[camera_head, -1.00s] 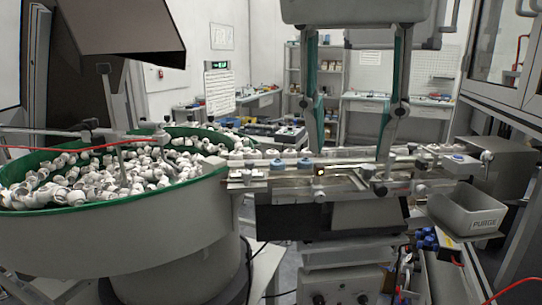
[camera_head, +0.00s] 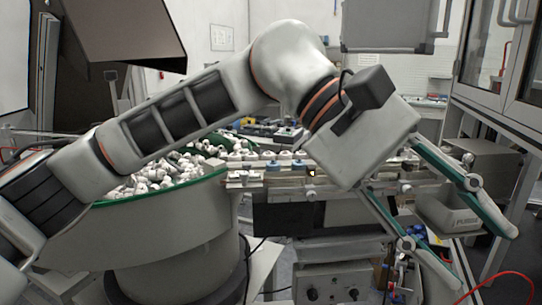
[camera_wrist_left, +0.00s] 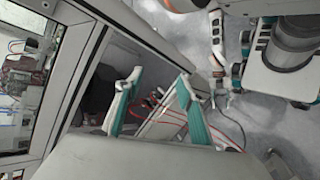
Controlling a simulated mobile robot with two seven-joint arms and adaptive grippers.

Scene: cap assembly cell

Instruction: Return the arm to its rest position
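My left gripper (camera_head: 487,260) hangs at the lower right of the head view, its two green-lined fingers spread apart with nothing between them. It points down and to the right, in front of the conveyor's right end and the purge bin. In the left wrist view its fingers (camera_wrist_left: 158,95) also stand apart and empty. My left arm (camera_head: 190,110) crosses the head view from the lower left, bent at a high elbow.
A feeder bowl (camera_head: 190,200) of white caps stands at the left, partly behind my arm. A conveyor (camera_head: 270,178) with blue caps runs across the middle. The purge bin (camera_head: 440,213) and a glass-doored cabinet (camera_head: 500,60) are at the right. Red cables hang near the lower right.

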